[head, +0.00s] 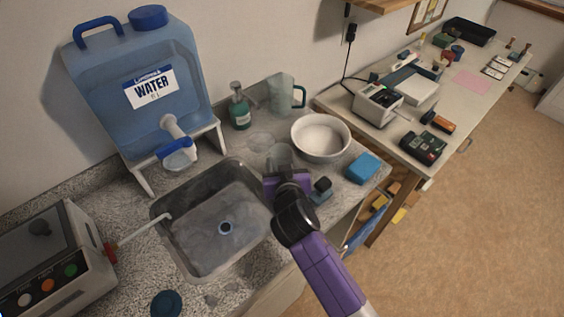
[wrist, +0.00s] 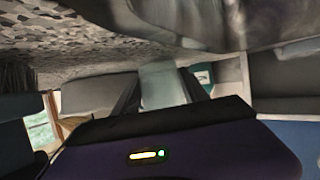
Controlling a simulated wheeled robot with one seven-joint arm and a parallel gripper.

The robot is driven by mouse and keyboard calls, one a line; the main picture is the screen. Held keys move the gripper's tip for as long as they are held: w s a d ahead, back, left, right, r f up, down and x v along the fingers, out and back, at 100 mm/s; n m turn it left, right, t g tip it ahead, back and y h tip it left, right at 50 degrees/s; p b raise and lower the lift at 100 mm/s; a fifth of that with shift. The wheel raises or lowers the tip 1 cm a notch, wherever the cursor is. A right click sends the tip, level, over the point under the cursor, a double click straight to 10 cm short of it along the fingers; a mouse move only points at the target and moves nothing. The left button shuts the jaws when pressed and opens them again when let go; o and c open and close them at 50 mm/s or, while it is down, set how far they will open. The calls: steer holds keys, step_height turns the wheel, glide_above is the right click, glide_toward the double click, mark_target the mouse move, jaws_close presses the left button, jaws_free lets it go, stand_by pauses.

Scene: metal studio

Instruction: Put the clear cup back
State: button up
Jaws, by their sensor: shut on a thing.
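The clear cup (head: 278,155) is a small see-through vessel at the back right corner of the sink, in front of the white bowl. My gripper (head: 280,172) reaches it from the front right and is shut on it. In the wrist view the pale cup (wrist: 162,85) sits between the two dark fingers. The gripper body hides its lower part in the head view, so I cannot tell whether it touches the counter.
The metal sink (head: 190,245) lies left of my gripper. A water jug (head: 140,85) stands behind the sink. A faint clear round thing (head: 260,142) lies on the counter.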

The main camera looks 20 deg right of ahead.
steer(key=o, duration=1.4)
steer(key=shift+r, duration=0.1)
steer(key=shift+s, duration=0.3)
steer(key=b+v, duration=0.1)
steer(key=v, duration=1)
steer(key=shift+s+a+b, duration=0.15)
steer(key=shift+a+b, duration=0.05)
steer(key=shift+b, duration=0.15)
